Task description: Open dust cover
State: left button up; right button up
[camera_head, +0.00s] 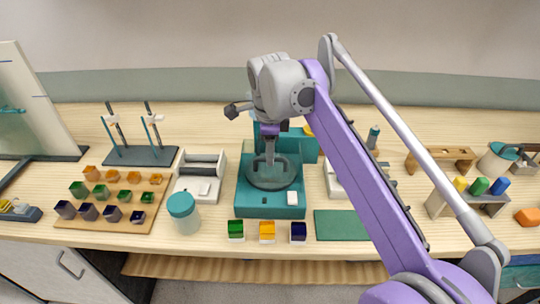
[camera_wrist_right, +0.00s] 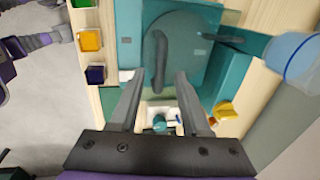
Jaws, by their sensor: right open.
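The teal device (camera_head: 244,196) stands at the middle of the bench. A round, dark see-through cover (camera_head: 270,183) lies flat on its top, and I take this for the dust cover. The right wrist view shows the cover (camera_wrist_right: 185,60) with a raised bar-like handle (camera_wrist_right: 160,50). My right gripper (camera_head: 269,158) points down over the cover. In the right wrist view my right gripper (camera_wrist_right: 160,80) is open, its fingers on either side of the handle's near end. Nothing is clearly held, and I cannot tell whether the fingers touch the handle. My left gripper is not in view.
Coloured blocks (camera_head: 267,230) sit in front of the device. A teal-lidded jar (camera_head: 184,220) and a white instrument (camera_head: 201,165) stand to its left. A green mat (camera_head: 342,225) lies to its right. My right arm hides part of the right side.

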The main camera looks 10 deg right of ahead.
jog(key=shift+w+f, duration=0.15)
jog(key=shift+f, duration=0.65)
grip_shut()
dwell(0.9)
